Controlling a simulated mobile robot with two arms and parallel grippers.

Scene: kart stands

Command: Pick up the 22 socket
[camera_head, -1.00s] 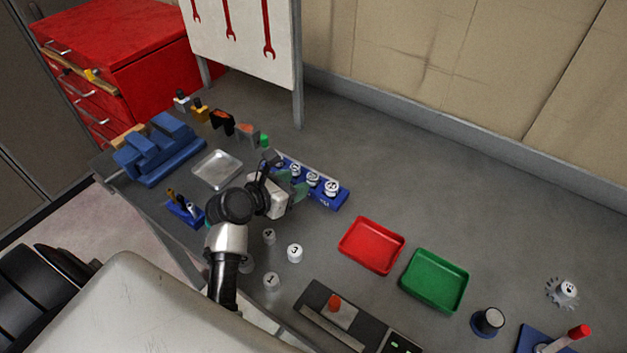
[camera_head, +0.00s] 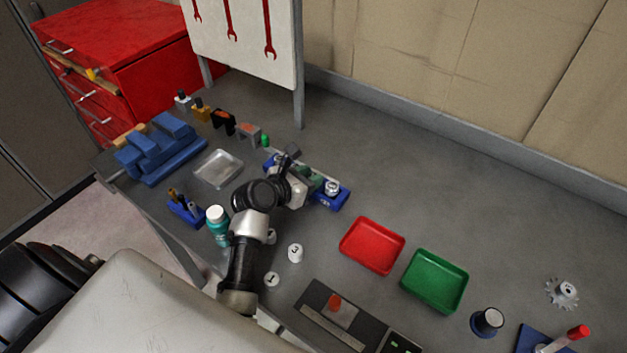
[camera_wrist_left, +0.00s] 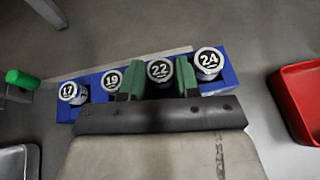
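The 22 socket (camera_wrist_left: 160,72) is a silver cylinder with a black-and-white 22 label. It stands in the blue socket rack (camera_wrist_left: 228,76) between the 19 socket (camera_wrist_left: 112,79) and the 24 socket (camera_wrist_left: 209,61). My left gripper (camera_wrist_left: 160,82) has its green fingers apart, one on each side of the 22 socket; I cannot tell whether they touch it. In the head view, the left gripper (camera_head: 310,180) is over the blue rack (camera_head: 336,203) and hides the 22 socket. The 24 socket (camera_head: 332,187) shows beside it. My right gripper is not in view.
The 17 socket (camera_wrist_left: 72,92) stands at the rack's left end. A red tray (camera_head: 371,246) and green tray (camera_head: 434,281) lie to the right. A metal tray (camera_head: 217,168) and a teal bottle (camera_head: 217,228) are to the left. Bare bench lies behind the trays.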

